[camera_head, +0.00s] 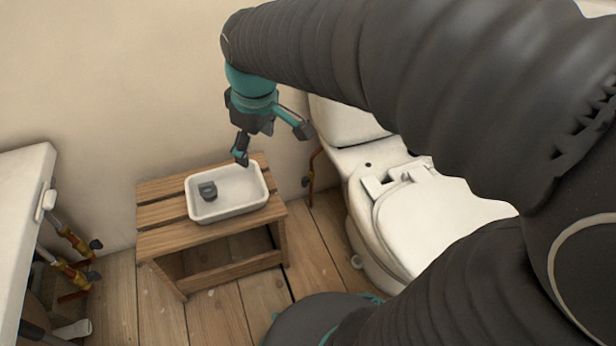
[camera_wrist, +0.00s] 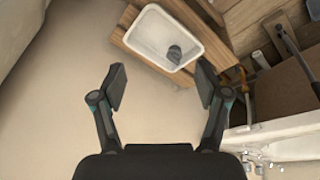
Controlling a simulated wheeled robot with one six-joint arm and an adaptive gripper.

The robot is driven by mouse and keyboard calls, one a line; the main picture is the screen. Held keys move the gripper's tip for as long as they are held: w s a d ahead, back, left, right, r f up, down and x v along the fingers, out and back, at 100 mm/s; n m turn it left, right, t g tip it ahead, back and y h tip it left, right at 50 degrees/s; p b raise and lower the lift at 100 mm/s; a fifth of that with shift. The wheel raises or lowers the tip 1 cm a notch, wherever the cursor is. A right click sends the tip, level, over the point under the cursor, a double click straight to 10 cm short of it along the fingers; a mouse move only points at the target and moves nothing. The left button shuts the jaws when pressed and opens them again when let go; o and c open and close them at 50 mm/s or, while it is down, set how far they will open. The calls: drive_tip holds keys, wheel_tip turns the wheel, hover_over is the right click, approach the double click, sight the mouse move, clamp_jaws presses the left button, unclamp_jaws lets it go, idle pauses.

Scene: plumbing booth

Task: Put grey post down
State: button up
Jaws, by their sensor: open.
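The grey post (camera_head: 207,190) is a short dark grey piece inside the white tray (camera_head: 229,215), near the tray's left side in the head view. In the wrist view the post (camera_wrist: 175,54) lies in the tray (camera_wrist: 142,28), towards its lower right corner. My gripper (camera_head: 271,146) is above and behind the tray, with its fingers spread wide. In the wrist view my gripper (camera_wrist: 161,88) is open with nothing between its fingers, and the post is beyond the fingertips, apart from them.
The tray stands on a slatted wooden bench (camera_head: 160,243). A white toilet (camera_head: 400,215) is to the right. A white counter (camera_head: 22,200) with valves and pipes (camera_head: 72,240) below is at the left. Bare wooden floor (camera_head: 225,310) lies in front of the bench.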

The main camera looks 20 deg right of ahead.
drive_tip(key=s+d+m+t, duration=0.1)
drive_tip(key=s+d+m, duration=0.1)
drive_tip(key=s+m, duration=0.2)
drive_tip(key=s+d+m+t, duration=0.1)
drive_tip(key=s+d+m, duration=0.2)
drive_tip(key=s, duration=0.7)
drive_tip(key=shift+d+m+t, duration=0.25)
drive_tip(key=shift+m+t, duration=0.05)
drive_tip(key=shift+m, duration=0.1)
drive_tip(key=shift+f, duration=0.1)
